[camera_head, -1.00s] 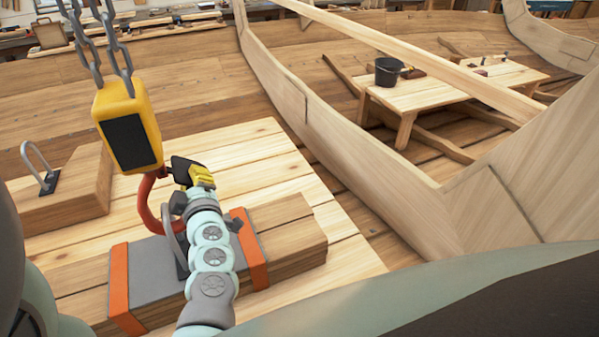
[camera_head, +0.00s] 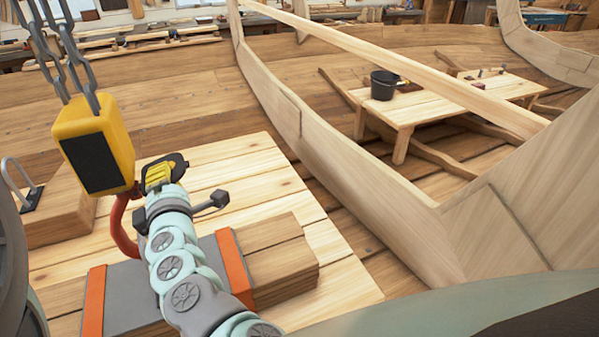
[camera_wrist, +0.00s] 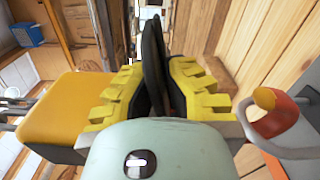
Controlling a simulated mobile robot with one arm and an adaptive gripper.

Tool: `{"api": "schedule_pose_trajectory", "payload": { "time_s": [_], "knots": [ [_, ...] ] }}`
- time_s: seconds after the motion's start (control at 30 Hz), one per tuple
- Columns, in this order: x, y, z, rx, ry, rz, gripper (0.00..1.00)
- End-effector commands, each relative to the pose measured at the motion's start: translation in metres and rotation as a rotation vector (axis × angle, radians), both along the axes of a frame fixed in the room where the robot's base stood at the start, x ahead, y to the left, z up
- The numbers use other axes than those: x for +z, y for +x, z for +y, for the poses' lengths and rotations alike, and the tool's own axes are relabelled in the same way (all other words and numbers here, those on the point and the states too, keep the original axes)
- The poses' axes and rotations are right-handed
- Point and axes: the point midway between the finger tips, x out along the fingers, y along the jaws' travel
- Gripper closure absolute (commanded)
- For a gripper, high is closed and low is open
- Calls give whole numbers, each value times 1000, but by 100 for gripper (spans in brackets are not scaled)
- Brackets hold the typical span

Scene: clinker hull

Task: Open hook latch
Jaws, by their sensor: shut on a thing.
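A yellow hoist block (camera_head: 93,145) with a dark panel hangs from chains at left; it also shows in the wrist view (camera_wrist: 70,105). Its red hook (camera_head: 120,228) curves down below it, partly behind my arm. In the wrist view the hook's rounded red and yellow end (camera_wrist: 272,112) is at right, beside a grey metal loop (camera_wrist: 295,150).
A wooden beam with a grey wrap (camera_head: 130,285) and orange straps (camera_head: 235,268) lies on planks below my arm. Another block with a metal loop (camera_head: 22,190) is at far left. A curved hull frame (camera_head: 310,150) and a table with a black bucket (camera_head: 383,85) stand right.

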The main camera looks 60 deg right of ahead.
Motion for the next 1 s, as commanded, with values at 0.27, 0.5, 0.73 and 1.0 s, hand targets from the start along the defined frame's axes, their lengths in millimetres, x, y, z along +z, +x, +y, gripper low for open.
{"api": "schedule_pose_trajectory", "payload": {
  "time_s": [0.27, 0.5, 0.73, 1.0],
  "knots": [
    [8, 2, 2, -1, -100, 58, 100],
    [10, 2, 3, -2, -125, 75, 100],
    [9, 2, 2, -3, -128, 76, 100],
    [9, 2, 2, -3, -128, 77, 76]
  ]
}}
